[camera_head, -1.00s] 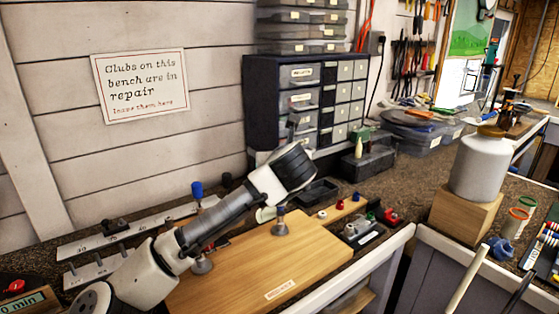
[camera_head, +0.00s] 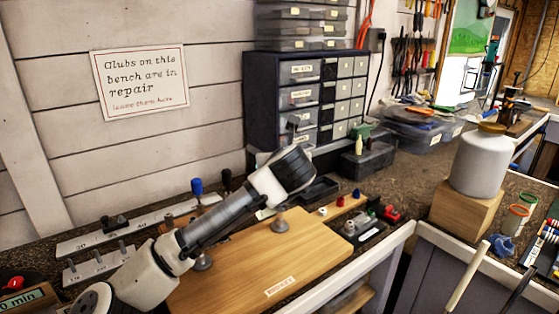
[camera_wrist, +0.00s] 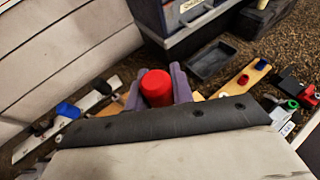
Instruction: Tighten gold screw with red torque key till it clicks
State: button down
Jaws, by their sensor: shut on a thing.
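The red torque key shows in the wrist view as a red cylindrical handle (camera_wrist: 157,88) standing between my fingers. My gripper (camera_wrist: 158,95) is shut on it, with one grey-purple finger on each side. The key's lower end is hidden behind my own wrist. In the head view my arm reaches over the wooden board (camera_head: 320,262), and the key is hidden behind it. I cannot make out the gold screw in either view, so I cannot tell whether the key's tip sits in it.
A wooden strip (camera_head: 349,204) with small coloured pieces lies right of the board, beside a dark tray (camera_head: 318,190). A drawer cabinet (camera_head: 297,95) stands behind. A blue-topped knob (camera_head: 197,187) rises near the metal rulers (camera_head: 140,228). A grey clamp foot (camera_head: 280,222) stands on the board.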

jog(key=shift+f, duration=0.4)
jog(key=c, duration=1.1)
grip_release()
jog(key=shift+r, duration=0.1)
jog(key=b+v, duration=0.3)
jog(key=v, duration=1.1)
